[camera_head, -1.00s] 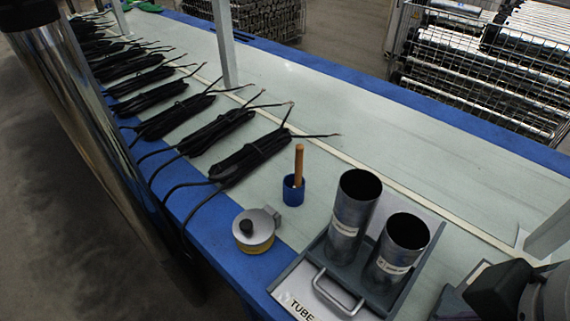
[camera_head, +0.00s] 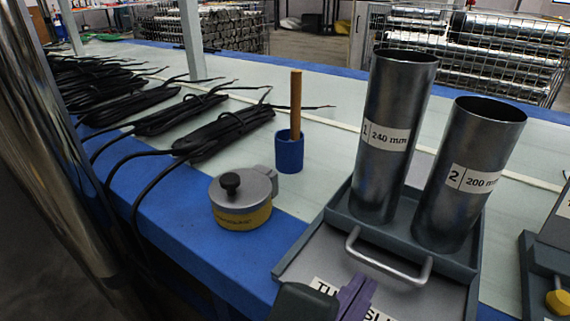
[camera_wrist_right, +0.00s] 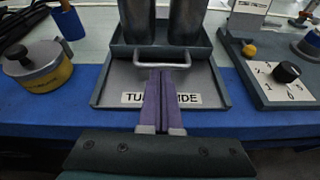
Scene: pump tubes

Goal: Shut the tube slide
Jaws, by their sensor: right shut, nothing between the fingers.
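The tube slide is a grey tray (camera_head: 448,262) with a metal handle (camera_head: 388,268) on its front. A flat grey plate (camera_head: 322,253) labelled TUBE SLIDE extends in front of it. Two upright steel tubes stand in the tray: tube 1, 240 mm (camera_head: 390,170), and tube 2, 200 mm (camera_head: 455,215). My right gripper (camera_head: 366,284) has purple fingers, shut and empty, above the plate in front of the handle. In the right wrist view the fingertips (camera_wrist_right: 160,74) point at the handle (camera_wrist_right: 162,63) and partly hide the label; contact cannot be told. My left gripper is not visible.
A round tin with a knobbed grey lid (camera_head: 242,200) and a blue cup (camera_head: 289,152) holding a wooden stick stand left of the slide. Black cable bundles (camera_head: 222,132) lie farther left. A dial box (camera_wrist_right: 287,80) stands to the right.

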